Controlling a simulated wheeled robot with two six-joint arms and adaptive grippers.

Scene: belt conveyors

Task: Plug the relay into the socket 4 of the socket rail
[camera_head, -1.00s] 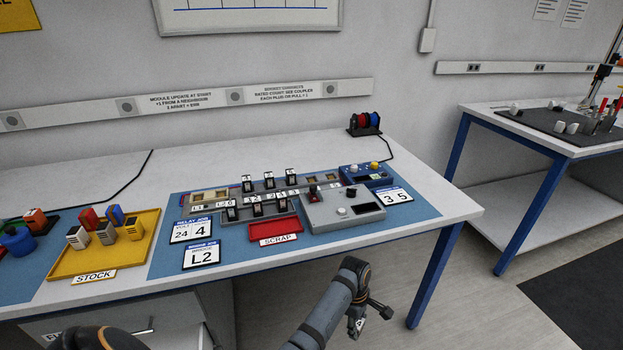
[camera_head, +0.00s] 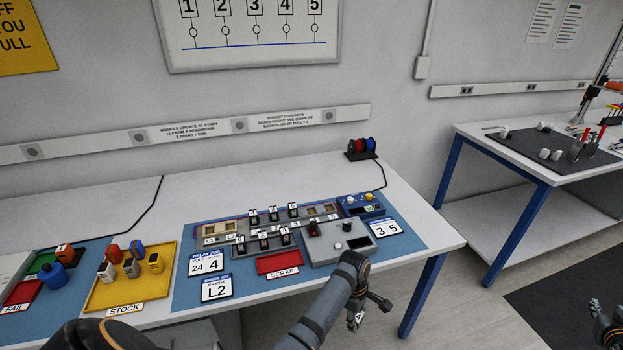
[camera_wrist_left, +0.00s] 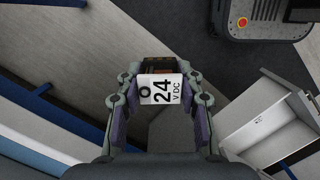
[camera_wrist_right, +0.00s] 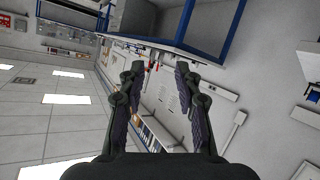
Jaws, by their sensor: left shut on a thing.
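My left gripper (camera_head: 357,317) hangs in front of the bench, well clear of it. In the left wrist view (camera_wrist_left: 160,100) it is shut on the relay (camera_wrist_left: 161,90), a dark block with a white "24 VDC" label.
A job card (camera_head: 209,262) reads 24 and 4. A red scrap tray (camera_head: 278,264), a grey control box (camera_head: 345,240) and a yellow stock tray (camera_head: 103,296) lie on the bench. A second bench (camera_head: 515,165) stands right, with floor between.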

